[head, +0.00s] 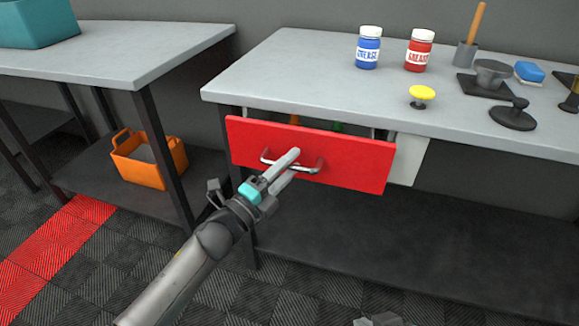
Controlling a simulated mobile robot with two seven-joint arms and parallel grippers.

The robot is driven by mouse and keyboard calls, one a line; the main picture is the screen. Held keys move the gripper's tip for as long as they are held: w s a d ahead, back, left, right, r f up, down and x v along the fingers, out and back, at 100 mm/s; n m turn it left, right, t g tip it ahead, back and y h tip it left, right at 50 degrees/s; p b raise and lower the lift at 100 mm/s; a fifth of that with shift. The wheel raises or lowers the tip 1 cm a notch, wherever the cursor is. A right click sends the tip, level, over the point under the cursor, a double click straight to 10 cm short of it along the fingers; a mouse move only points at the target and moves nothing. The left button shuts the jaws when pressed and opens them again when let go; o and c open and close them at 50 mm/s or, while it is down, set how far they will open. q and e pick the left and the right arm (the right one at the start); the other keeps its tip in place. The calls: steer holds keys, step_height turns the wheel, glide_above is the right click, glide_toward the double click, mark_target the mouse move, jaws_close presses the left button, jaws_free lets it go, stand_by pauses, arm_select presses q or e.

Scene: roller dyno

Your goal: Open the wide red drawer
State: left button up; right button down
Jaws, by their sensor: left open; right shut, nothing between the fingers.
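The wide red drawer (350,163) hangs under the grey worktop. Its front stands a little out from the bench, and a narrow gap behind its top edge shows orange and green things inside. A metal bar handle (314,169) runs across the front. My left gripper (291,166) is open, with its fingers at the middle of the handle; whether they touch it I cannot tell. Only a small grey part of my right gripper (378,320) shows at the bottom edge; it is shut and apart from the drawer, with its fingertips not clearly visible.
The worktop (300,75) holds a blue jar (368,48), a red jar (420,50), a yellow knob (422,94) and dark tools at right. A second table (120,60) stands left, with an orange bin (150,160) on its lower shelf. Space before the drawer is free.

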arm_select(q)
jaws_close()
stand_by(0.4)
stand_by(1.1)
